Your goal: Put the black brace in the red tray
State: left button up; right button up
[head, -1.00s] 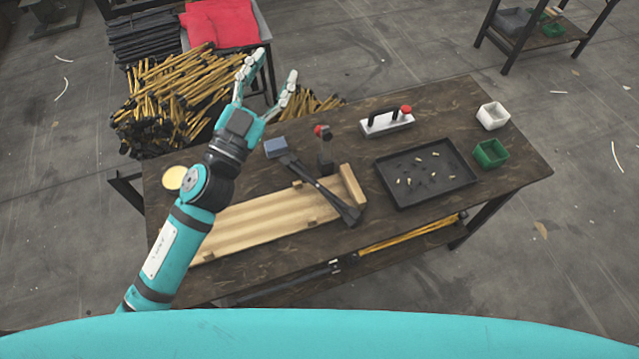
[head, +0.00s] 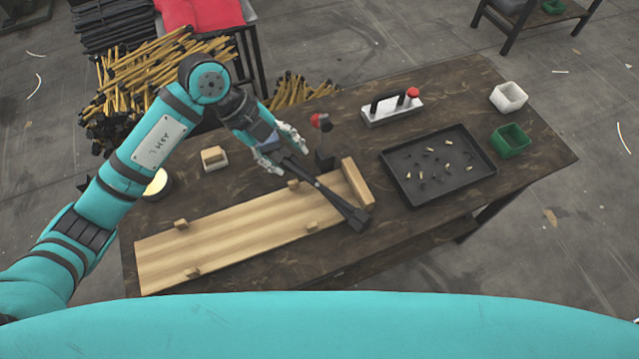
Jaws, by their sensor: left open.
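A black brace (head: 335,200), a folded set of dark bars, lies slantwise across the right end of a wooden board fixture (head: 235,230) on the dark table. My left gripper (head: 291,160) is open and reaches down over the brace's upper-left end, its two pale fingers on either side of it. I cannot tell whether they touch it. The red tray (head: 200,12) is partly cut off at the top edge of the view, on a stand behind the table. My right gripper is not in view.
A small press with a red knob (head: 320,122) stands close beside my left gripper. A black tray (head: 440,188) with small parts, a white-based press (head: 392,108), a white bin (head: 508,97) and a green bin (head: 510,140) stand to the right. Yellow-black bars (head: 150,75) are piled behind.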

aim_at(316, 184)
pick_arm(q)
jog(key=x, duration=0.8)
jog(key=shift+d+f+p, duration=0.15)
jog(key=shift+f+p, duration=0.05)
jog(key=shift+p, duration=0.2)
jog(key=p+x, duration=0.1)
jog(key=x, duration=0.3)
jog(key=shift+d+f, duration=0.3)
jog(key=shift+f, duration=0.3)
grip_shut()
